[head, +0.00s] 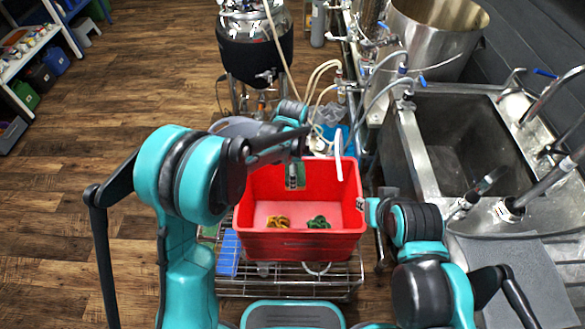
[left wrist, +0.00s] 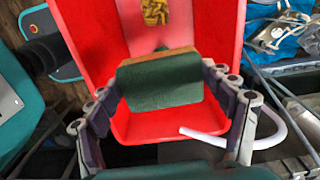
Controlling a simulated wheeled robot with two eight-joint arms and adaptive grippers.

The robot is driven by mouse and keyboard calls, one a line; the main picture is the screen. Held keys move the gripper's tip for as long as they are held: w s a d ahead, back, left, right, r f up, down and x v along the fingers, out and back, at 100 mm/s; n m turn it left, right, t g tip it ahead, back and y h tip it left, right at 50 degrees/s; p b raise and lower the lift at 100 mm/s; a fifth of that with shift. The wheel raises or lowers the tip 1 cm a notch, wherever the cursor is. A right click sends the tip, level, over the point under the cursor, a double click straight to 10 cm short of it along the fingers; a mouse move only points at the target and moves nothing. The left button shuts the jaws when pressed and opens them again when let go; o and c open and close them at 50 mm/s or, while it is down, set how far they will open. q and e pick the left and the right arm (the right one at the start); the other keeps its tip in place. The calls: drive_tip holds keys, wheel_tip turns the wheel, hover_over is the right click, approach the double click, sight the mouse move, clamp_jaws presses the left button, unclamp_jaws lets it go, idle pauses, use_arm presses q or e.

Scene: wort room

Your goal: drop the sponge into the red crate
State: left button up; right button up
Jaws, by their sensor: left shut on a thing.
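The red crate (head: 300,245) stands open on a wire rack, and its inside fills much of the left wrist view (left wrist: 75,30). My left gripper (head: 296,160) is over the crate's far part. It is shut on the sponge (left wrist: 160,85), a dark green block with a tan layer, which also shows in the head view (head: 295,178). The sponge is held between both fingers, above the crate floor. My right arm is beside the crate's right wall; its fingers cannot be made out.
A yellow item (head: 278,222) and a green item (head: 319,222) lie in the crate. A white curved handle (head: 338,155) rises at its far right. The wire rack (head: 290,285) is below. A steel sink (head: 470,135) is right, a kettle (head: 255,45) behind. Floor at left is clear.

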use_arm(q)
drive_tip(key=shift+f+b, duration=0.55)
drive_tip(key=shift+f, duration=0.7)
drive_tip(key=o, duration=0.7)
drive_tip(key=shift+r, duration=0.1)
wheel_tip(320, 180, up, 12)
drive_tip(key=shift+f, duration=0.1)
